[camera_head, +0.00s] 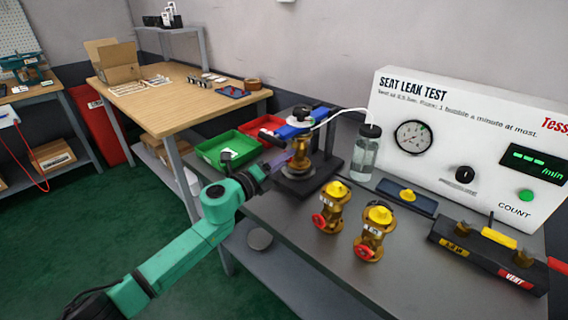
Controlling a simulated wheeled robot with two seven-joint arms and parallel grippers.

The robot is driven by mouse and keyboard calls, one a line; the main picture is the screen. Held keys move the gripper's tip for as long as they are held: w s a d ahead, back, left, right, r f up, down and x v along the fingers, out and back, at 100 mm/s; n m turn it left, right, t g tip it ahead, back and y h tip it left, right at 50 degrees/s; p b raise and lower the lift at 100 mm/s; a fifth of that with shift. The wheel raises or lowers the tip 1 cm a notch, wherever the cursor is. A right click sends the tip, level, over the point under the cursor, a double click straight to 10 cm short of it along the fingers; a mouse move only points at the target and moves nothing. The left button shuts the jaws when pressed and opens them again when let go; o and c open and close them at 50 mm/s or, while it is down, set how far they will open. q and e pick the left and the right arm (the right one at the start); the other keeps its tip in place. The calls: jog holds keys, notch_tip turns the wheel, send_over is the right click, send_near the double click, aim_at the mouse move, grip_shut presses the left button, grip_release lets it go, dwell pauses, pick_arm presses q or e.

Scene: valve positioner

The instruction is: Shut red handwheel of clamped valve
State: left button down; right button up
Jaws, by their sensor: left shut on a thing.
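The clamped valve (300,157), a brass body, stands upright in a dark fixture (306,184) under a blue clamp (297,127) on the grey bench. My left gripper (279,163), on the green arm coming in from the lower left, reaches the valve's left side and is shut there. Its jaws cover the spot where the red handwheel sits, so the wheel itself is mostly hidden and its angle cannot be told. My right gripper is not in view.
Two loose brass valves (330,207) (375,234) with yellow tops and red handwheels stand right of the fixture. A water bottle (366,153), the test panel (470,140), a green tray (228,149) and a red tray (262,130) surround it. The bench front is partly clear.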

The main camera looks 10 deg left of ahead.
pick_arm(q)
jog(key=m, duration=0.1)
jog(key=m+b, duration=0.1)
jog(key=m, duration=0.2)
jog(key=shift+f+m+b, duration=0.25)
jog(key=shift+m+b, duration=0.05)
jog(key=shift+b, duration=0.05)
jog(key=shift+m+b, duration=0.5)
jog(key=shift+m, duration=1)
jog(key=shift+r, duration=0.1)
jog(key=shift+c, duration=2.2)
grip_release()
jog(key=shift+a, duration=0.1)
